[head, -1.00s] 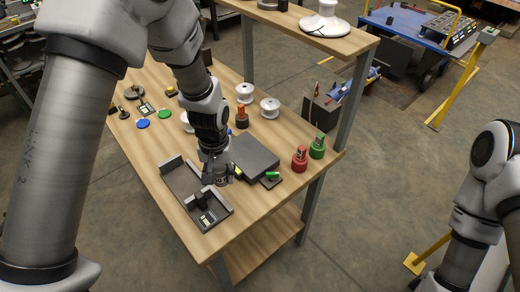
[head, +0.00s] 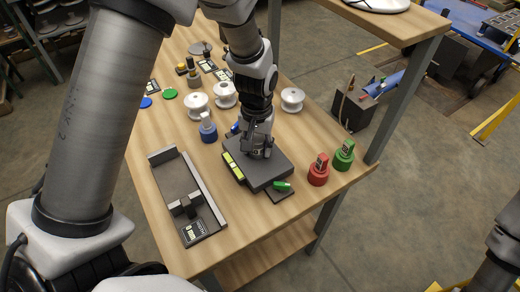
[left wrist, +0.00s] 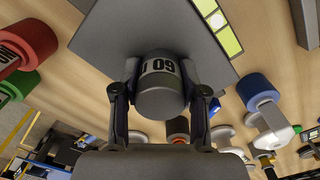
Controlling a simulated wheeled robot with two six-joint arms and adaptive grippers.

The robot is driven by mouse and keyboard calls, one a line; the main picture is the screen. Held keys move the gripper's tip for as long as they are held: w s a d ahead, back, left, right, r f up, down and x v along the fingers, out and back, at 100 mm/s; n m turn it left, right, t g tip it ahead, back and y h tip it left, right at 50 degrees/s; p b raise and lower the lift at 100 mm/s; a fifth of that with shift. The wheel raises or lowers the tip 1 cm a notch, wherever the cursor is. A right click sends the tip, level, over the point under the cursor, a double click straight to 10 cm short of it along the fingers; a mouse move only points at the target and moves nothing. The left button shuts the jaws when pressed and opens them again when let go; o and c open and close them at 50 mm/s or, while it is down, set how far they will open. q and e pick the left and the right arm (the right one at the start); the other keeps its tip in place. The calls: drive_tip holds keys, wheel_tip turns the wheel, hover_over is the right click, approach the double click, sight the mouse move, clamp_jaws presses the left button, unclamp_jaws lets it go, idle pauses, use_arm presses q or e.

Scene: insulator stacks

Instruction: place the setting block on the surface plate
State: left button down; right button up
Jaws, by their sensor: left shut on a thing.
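My left gripper (head: 257,150) is over the dark grey surface plate (head: 270,176) on the wooden table. In the left wrist view it (left wrist: 160,100) is shut on a dark grey cylindrical setting block (left wrist: 162,88) with a pale number label. The surface plate fills the top middle of the wrist view (left wrist: 120,25), behind the block. In the head view the fingers largely hide the block, so I cannot tell whether its underside touches the plate. My right gripper is out of view.
A blue one (head: 208,130) and white spools (head: 197,105) stand behind. A green-ended tool (head: 282,186) lies at the plate's front.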

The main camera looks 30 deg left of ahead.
sight(256, 139)
use_arm(q)
drive_tip(key=shift+r, duration=0.15)
drive_tip(key=shift+s+a, duration=0.1)
drive_tip(key=c, duration=0.6)
unclamp_jaws()
drive_tip(key=shift+f, duration=0.2)
drive_tip(key=shift+r, duration=0.15)
wheel_tip(256, 139, up, 12)
drive_tip(key=shift+r+p, duration=0.1)
drive_tip(key=shift+p, duration=0.2)
